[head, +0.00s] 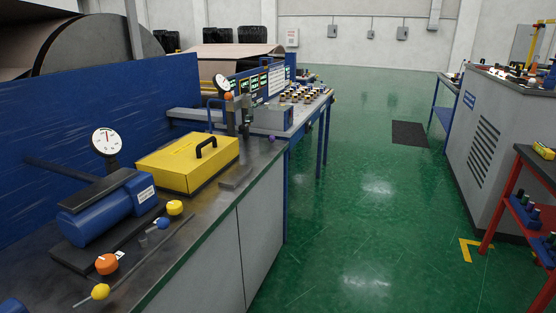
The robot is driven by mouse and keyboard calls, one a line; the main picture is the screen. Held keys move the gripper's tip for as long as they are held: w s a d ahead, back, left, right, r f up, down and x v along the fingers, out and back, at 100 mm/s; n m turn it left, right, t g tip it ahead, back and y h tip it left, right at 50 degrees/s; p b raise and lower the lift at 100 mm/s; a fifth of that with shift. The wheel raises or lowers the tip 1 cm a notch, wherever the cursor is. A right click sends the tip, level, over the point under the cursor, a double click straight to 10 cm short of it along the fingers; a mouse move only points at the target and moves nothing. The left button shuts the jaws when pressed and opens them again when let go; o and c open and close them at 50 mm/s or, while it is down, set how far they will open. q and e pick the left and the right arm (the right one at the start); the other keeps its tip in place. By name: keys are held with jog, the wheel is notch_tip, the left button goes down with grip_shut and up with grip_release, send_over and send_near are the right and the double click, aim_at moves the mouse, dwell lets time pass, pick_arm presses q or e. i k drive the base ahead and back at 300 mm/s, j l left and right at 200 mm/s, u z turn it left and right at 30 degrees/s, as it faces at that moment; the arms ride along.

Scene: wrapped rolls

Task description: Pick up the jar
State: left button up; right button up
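I cannot pick out a clear jar in the head view. Several small round pieces with light tops (297,95) stand on the far bench and are too small to tell apart. On the near bench lie an orange round piece (106,264), a yellow round piece (174,208) and a blue ball (163,223). Neither of my grippers is in view.
The near bench (215,226) holds a yellow box (190,165) with a black handle, a blue motor-like unit (105,215) and a dial gauge (106,141). A grey cabinet (500,130) and a red-framed shelf (497,200) stand right.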

aim_at(265, 145)
jog(key=i+l+u, duration=0.15)
jog(key=i+l, duration=0.15)
jog(key=i+l+u, duration=0.2)
jog(key=l, duration=0.25)
jog(key=i+u, duration=0.1)
jog(key=u, duration=0.2)
jog(key=i+u, duration=0.1)
jog(key=u, duration=0.2)
